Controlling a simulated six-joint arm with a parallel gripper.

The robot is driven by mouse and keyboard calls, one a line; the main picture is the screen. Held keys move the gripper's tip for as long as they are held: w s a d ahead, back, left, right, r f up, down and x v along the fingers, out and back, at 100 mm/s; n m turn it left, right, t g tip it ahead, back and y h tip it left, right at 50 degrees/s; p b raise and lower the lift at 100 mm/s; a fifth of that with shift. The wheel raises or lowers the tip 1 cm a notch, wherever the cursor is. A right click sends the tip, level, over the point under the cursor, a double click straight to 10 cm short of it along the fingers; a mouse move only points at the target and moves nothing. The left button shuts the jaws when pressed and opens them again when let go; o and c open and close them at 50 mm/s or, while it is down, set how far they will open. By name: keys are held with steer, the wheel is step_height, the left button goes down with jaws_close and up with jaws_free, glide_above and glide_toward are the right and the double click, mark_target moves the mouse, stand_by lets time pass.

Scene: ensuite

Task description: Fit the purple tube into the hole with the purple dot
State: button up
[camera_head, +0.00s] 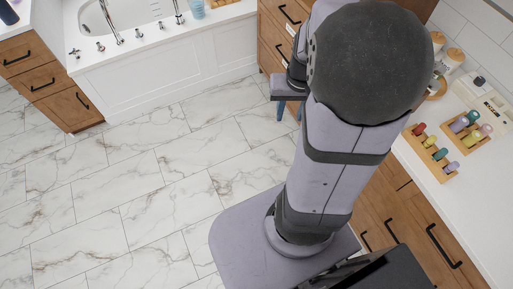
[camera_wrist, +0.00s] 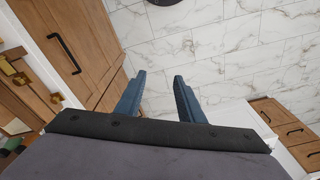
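Two small wooden racks with coloured tubes stand on the white counter at the right in the head view. The nearer rack (camera_head: 434,152) holds a row of red, green and yellowish tubes. The farther rack (camera_head: 468,134) holds several tubes, among them green and pale ones. A small purple-looking tube (camera_head: 479,135) seems to stand in the farther rack, but its colour is hard to tell. The dots and holes are too small to make out. My gripper (camera_wrist: 154,84) is open and empty, its two blue fingers apart, well left of the racks and over the floor.
The counter (camera_head: 474,215) has wooden drawers below it. Jars (camera_head: 450,60) and a pale device (camera_head: 483,95) stand behind the racks. A bathtub (camera_head: 165,55) is at the back left. The marble floor is clear.

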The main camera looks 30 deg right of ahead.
steer(key=s+a+n, duration=0.2)
steer(key=a, duration=0.5)
steer(key=s+a+f+n+g, duration=0.1)
steer(key=s+a+n, duration=0.1)
steer(key=a, duration=0.5)
steer(key=shift+s+f+n, duration=0.3)
steer(key=shift+s+n, duration=0.1)
steer(key=shift+s, duration=0.15)
steer(key=shift+a, duration=0.1)
